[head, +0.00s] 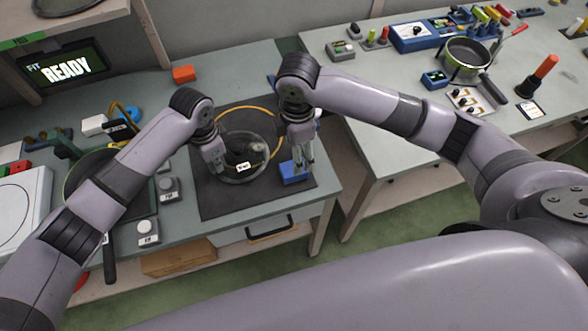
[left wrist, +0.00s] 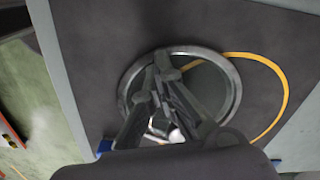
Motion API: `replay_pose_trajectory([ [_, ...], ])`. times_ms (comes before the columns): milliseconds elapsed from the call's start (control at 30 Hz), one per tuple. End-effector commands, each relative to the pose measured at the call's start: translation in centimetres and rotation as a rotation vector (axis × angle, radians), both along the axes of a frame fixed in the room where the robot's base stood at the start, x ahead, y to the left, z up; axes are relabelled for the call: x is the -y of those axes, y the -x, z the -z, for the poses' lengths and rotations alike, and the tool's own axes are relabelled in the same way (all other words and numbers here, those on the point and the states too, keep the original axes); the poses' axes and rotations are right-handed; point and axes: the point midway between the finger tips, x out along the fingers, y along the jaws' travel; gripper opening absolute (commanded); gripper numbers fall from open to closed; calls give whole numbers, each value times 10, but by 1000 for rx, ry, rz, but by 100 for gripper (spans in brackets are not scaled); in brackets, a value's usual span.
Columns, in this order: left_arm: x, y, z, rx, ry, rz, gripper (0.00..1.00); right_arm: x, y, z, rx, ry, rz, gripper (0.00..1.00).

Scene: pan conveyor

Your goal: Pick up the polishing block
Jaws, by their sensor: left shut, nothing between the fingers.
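A blue block (head: 293,172), which looks like the polishing block, lies on the dark mat near the table's front right corner. My right gripper (head: 304,166) points down right at it; whether the fingers are open or shut on it is unclear. A round glass lid (head: 262,150) with a steel rim lies on the mat left of the block; it also shows in the left wrist view (left wrist: 234,98). My left gripper (head: 221,168) is shut and empty over the lid's left part. Its fingers (left wrist: 164,66) cover part of the lid in the left wrist view.
A yellow-orange ring (head: 250,108) is on the dark mat (head: 215,200) behind the lid. A dark pan (head: 78,178) and small knobbed boxes (head: 169,189) are at left. An orange block (head: 183,75) is at the back. A second table (head: 375,85) with a pot (head: 465,60) stands right, across a gap.

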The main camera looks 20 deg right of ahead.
Motion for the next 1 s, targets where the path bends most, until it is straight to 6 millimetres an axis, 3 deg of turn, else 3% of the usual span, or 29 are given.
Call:
replay_pose_trajectory([
  [100, -1, 3, 5, -7, -4, -1, 0, 0, 1, 23, -3, 1, 2, 65],
  [367, -1, 3, 5, -7, -4, -1, 0, -1, 0, 45, 0, -1, 2, 65],
  [700, -1, 3, 5, -7, -4, -1, 0, -5, -3, 89, -1, 0, 3, 65],
  [1000, -1, 3, 5, -7, -4, -1, 0, -6, -3, 93, 1, -1, 2, 64],
])
